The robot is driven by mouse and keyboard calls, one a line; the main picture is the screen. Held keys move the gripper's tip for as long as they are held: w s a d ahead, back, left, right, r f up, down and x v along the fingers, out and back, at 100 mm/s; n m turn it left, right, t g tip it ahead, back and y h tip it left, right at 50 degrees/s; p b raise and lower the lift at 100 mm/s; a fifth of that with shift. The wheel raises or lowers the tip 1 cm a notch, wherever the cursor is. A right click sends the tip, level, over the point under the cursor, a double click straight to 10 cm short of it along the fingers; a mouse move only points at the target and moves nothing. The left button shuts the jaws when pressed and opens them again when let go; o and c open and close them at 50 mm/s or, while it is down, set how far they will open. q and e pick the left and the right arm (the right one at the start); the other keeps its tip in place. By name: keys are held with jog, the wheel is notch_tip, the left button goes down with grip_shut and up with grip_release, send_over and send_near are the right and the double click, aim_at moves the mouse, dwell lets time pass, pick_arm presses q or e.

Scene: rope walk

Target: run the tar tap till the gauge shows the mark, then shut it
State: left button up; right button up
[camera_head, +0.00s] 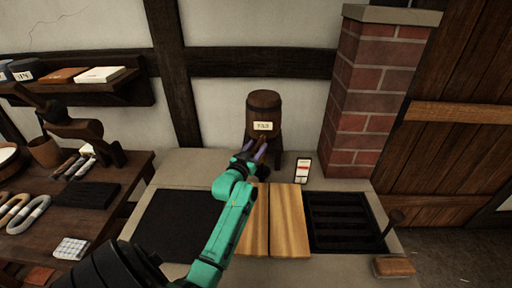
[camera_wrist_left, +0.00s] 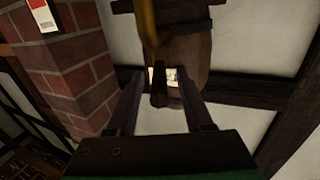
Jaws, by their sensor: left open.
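A small dark wooden barrel (camera_head: 264,104) with a "TAR" label stands behind the bench slabs, and it fills the top of the left wrist view (camera_wrist_left: 190,50), upside down. A brass-coloured tap (camera_wrist_left: 147,25) sticks out from it, with a dark handle-like piece (camera_wrist_left: 158,90). My left gripper (camera_head: 254,150) is open at the barrel's front; in the wrist view its fingers (camera_wrist_left: 163,95) stand either side of the dark piece. I cannot tell whether they touch it. The gauge (camera_head: 302,169), a white card with red marking, stands right of the barrel. My right gripper is out of view.
A brick pillar (camera_head: 367,95) rises close behind the gauge. Pale wooden boards (camera_head: 287,218) lie between a dark left panel (camera_head: 172,222) and a dark slatted grate (camera_head: 345,222). A cluttered side table (camera_head: 125,165) stands at left.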

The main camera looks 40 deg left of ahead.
pick_arm(q)
grip_shut()
dwell(1.3)
